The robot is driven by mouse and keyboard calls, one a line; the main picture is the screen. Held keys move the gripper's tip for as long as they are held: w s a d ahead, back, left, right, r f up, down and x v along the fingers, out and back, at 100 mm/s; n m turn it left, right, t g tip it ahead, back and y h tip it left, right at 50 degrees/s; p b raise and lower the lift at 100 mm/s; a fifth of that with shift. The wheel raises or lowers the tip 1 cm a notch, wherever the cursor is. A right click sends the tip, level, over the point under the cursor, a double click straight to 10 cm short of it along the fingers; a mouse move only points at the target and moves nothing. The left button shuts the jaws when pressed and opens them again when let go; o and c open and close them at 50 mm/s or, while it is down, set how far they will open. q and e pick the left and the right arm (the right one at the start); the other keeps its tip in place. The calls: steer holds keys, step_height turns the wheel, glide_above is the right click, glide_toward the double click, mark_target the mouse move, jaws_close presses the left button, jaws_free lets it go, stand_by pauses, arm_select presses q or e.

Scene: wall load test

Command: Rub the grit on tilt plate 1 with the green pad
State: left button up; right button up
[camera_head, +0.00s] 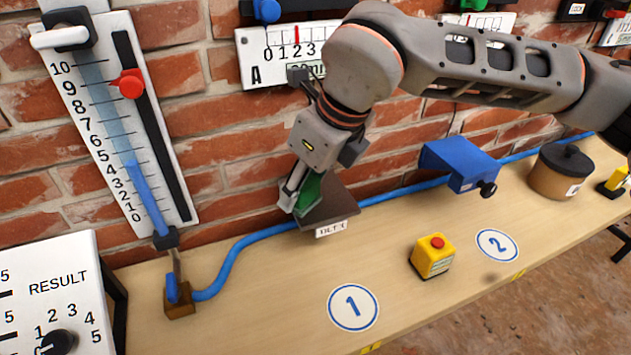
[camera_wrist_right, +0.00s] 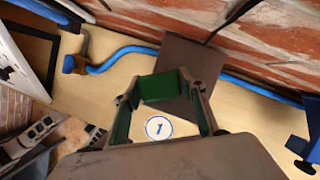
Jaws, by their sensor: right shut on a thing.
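The green pad (camera_head: 309,194) is in my right gripper (camera_head: 297,196), which is shut on it. The pad also shows between the fingers in the right wrist view (camera_wrist_right: 161,87). Tilt plate 1 (camera_head: 338,203) is a dark brown, sloping plate by the wall, with a white label on its front edge. The pad is at the plate's left part and overlaps it in the picture; I cannot tell whether they touch. In the right wrist view the plate (camera_wrist_right: 188,58) lies beyond the pad. No grit can be made out on the plate. My left gripper is not seen.
A blue hose (camera_head: 238,250) runs along the bench behind the plate. A yellow box with a red button (camera_head: 432,256), a blue bracket (camera_head: 459,164) and a lidded brown pot (camera_head: 561,172) stand to the right. A gauge board (camera_head: 115,120) is at left. The bench around the round 1 mark (camera_head: 353,307) is clear.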

mark_target(319, 177)
steer(key=shift+a, duration=0.45)
steer(key=shift+w+a+f, duration=0.1)
steer(key=shift+w+a, duration=0.05)
steer(key=shift+w, duration=0.25)
steer(key=shift+w+d+f, duration=0.1)
steer(key=shift+w+d, duration=0.1)
steer(key=shift+d, duration=0.5)
steer(key=shift+w+d+r, duration=0.1)
steer(key=shift+w+d, duration=0.15)
steer(key=shift+d, duration=0.4)
steer(key=shift+w+d+f, duration=0.1)
steer(key=shift+w+d, duration=0.1)
steer(key=shift+d, duration=0.5)
steer(key=shift+w+d+p, duration=0.1)
steer(key=shift+w+d, duration=0.1)
steer(key=shift+d, duration=0.45)
steer(key=shift+w+d+p, duration=0.1)
steer(key=shift+w+d, duration=0.15)
steer(key=shift+d, duration=0.4)
steer(key=shift+w+d+p, duration=0.1)
steer(key=shift+w+d, duration=0.1)
steer(key=shift+d, duration=0.45)
steer(key=shift+r, duration=0.2)
steer(key=shift+a, duration=0.15)
